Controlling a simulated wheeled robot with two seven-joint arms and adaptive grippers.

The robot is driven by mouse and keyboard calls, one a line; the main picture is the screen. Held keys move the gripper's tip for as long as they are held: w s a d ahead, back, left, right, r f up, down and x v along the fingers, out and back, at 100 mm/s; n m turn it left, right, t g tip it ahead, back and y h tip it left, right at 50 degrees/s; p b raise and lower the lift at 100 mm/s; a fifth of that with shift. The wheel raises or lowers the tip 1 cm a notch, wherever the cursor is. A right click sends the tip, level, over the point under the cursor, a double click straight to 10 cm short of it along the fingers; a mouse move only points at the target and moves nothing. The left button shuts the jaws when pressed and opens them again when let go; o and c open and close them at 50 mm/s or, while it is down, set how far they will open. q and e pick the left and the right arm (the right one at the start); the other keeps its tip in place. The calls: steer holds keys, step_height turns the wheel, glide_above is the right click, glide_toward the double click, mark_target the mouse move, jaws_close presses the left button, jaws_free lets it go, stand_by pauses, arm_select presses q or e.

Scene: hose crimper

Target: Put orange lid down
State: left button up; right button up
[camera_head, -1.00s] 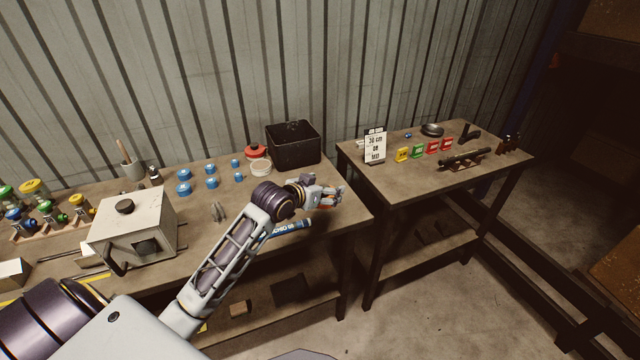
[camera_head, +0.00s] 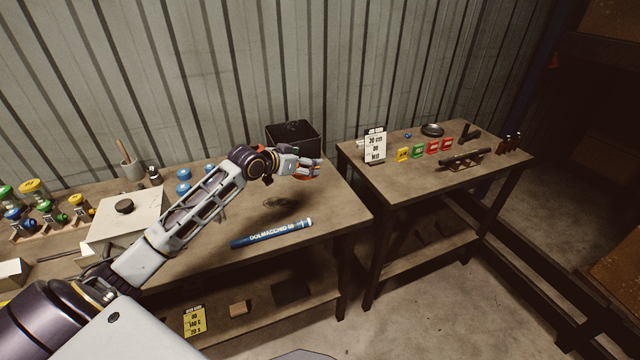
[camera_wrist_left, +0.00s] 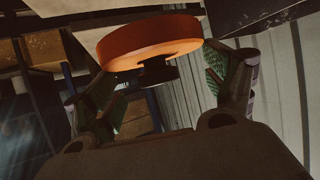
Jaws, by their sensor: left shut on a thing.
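My left gripper (camera_head: 312,167) is above the back right part of the workbench, in front of the black bin (camera_head: 293,136). It is shut on the orange lid (camera_wrist_left: 150,38). In the left wrist view, the lid is a flat round disc with a dark knob (camera_wrist_left: 157,72) on the side towards my fingers. The fingers stand on either side of the knob. In the head view, only a small orange-red bit of the lid shows by the fingers. A dark round shadow lies on the bench below. My right gripper is not in view.
A blue printed tube (camera_head: 270,233) lies near the bench's front edge. The second table (camera_head: 400,185) stands right across a gap. The bench's front right surface is clear.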

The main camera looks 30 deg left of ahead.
arm_select(q)
steer(key=shift+h, duration=0.3)
steer(key=a, duration=0.2)
steer(key=a+f, duration=0.1)
steer(key=shift+w+a+f, duration=0.1)
steer(key=shift+w+a, duration=0.1)
steer(key=shift+a, duration=0.2)
steer(key=s+d+f+m+h, duration=0.1)
steer(key=s+d+f+m+g+h, duration=0.1)
steer(key=f, duration=0.1)
steer(key=shift+d+m, duration=0.1)
steer(key=shift+m, duration=0.3)
steer(key=shift+h, duration=0.3)
